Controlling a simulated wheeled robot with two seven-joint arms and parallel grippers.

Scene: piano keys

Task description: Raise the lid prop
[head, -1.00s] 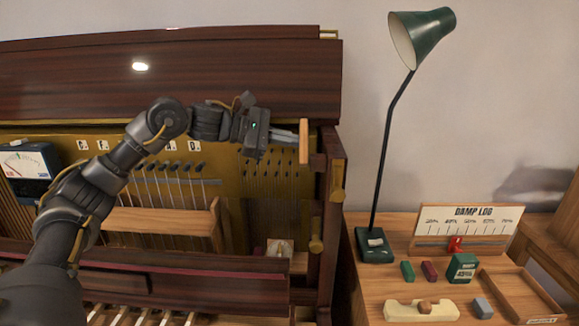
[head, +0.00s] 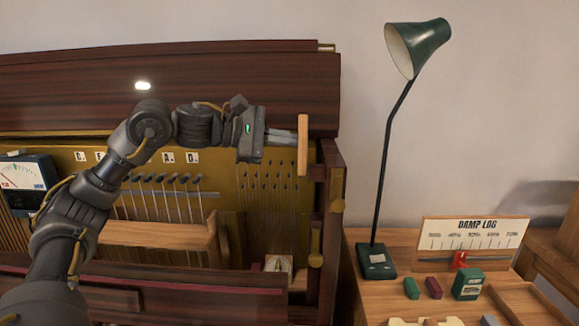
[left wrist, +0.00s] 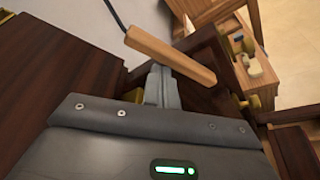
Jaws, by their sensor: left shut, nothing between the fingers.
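The lid prop looks like a pale wooden bar (head: 303,146) and stands near upright at the right end of the open piano case, below the lid (head: 190,85). My left gripper (head: 292,138) is shut and empty, its fingertips close against the bar's left side. In the left wrist view the bar (left wrist: 170,53) lies slantwise across the shut fingertips (left wrist: 160,72). I cannot tell whether they touch it. The lid sits raised behind my arm. My right gripper is not in view.
A green lamp (head: 377,250) stands on the side table at the right, with the damp log board (head: 445,235) and small blocks. A meter (head: 25,180) is at the left. The wall area between piano and lamp is clear.

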